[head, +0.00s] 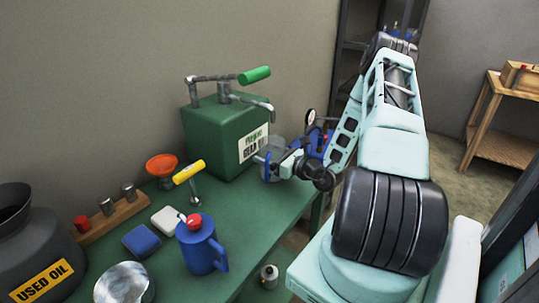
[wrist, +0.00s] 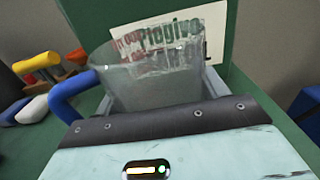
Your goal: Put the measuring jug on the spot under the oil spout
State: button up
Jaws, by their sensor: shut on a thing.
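The measuring jug (head: 270,166) is a clear cup with a blue handle (wrist: 72,98). It is in front of the labelled face of the green oil box (head: 208,132), near the bench's right edge. My gripper (head: 275,161) is shut on the jug, with a finger on each side of it in the wrist view. The jug looks upright. The oil spout (head: 262,104) bends down from the box's pump, above the jug in the head view. The spot under the spout is not visible. I cannot tell whether the jug's base touches the bench.
The green bench (head: 238,211) holds a blue oil can (head: 201,250), an orange funnel (head: 161,166), a yellow-handled tool (head: 188,172) and a black used oil drum (head: 32,248) on the left. Shelves (head: 355,55) stand behind my arm.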

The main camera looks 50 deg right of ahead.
jog(key=shift+f, duration=0.15)
jog(key=o, duration=1.1)
jog(key=shift+c, duration=0.2)
jog(key=shift+r, duration=0.3)
jog(key=s, duration=0.4)
jog(key=s+b, duration=0.1)
jog(key=s, duration=0.3)
jog(key=s+d+b, duration=0.1)
jog(key=s, duration=0.3)
jog(key=shift+f, duration=0.1)
jog(key=shift+s, duration=0.1)
